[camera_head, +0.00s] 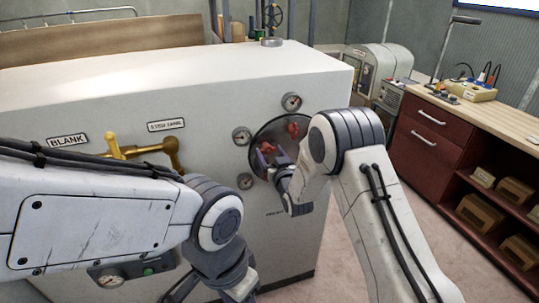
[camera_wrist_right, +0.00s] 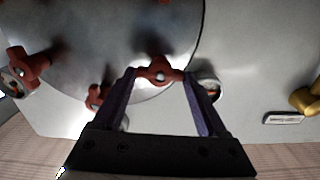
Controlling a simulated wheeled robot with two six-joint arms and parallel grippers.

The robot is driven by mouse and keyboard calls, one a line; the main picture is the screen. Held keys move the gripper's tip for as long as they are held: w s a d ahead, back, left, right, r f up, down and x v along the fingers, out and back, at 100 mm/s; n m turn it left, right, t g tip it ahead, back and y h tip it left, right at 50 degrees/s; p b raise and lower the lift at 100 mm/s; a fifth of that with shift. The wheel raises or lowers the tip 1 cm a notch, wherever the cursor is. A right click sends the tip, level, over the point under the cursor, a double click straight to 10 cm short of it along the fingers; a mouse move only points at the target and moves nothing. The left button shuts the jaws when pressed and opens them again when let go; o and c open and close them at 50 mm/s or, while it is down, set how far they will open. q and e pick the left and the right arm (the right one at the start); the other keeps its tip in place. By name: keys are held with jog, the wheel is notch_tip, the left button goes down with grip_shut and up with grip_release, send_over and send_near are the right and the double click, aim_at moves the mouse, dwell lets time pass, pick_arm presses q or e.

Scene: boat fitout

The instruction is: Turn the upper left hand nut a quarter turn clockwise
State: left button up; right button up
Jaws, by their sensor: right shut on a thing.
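A round metal cover plate (camera_head: 268,128) with red wing nuts is on the front of the white cabinet. My right gripper (camera_head: 266,156) is at the plate's left side. In the right wrist view, its two fingers (camera_wrist_right: 160,78) are shut on a red nut (camera_wrist_right: 159,71), one finger at each wing. This view looks turned over, so the held nut is the upper left one. Other red nuts (camera_wrist_right: 29,66) (camera_wrist_right: 97,97) are clear of the fingers. My left gripper (camera_head: 226,280) is low in the head view, partly cut off, and its jaw opening is unclear.
Small gauges (camera_head: 242,136) stand close to the plate's left rim; one gauge (camera_wrist_right: 208,88) is beside a right finger. A brass valve handle (camera_head: 145,150) is behind my left arm. A red drawer bench (camera_head: 430,135) stands at the right.

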jog(key=shift+f+m+b, duration=0.2)
jog(key=shift+m+b, duration=0.4)
jog(key=shift+b, duration=0.1)
jog(key=m+b, duration=0.8)
jog(key=b, duration=0.1)
jog(key=shift+d+f+m, duration=0.1)
jog(key=shift+d+m, duration=0.05)
jog(key=shift+m, duration=0.25)
jog(key=m+b, duration=0.4)
jog(key=shift+m+b, duration=1.15)
jog(key=shift+m, duration=0.95)
jog(key=o, duration=1.3)
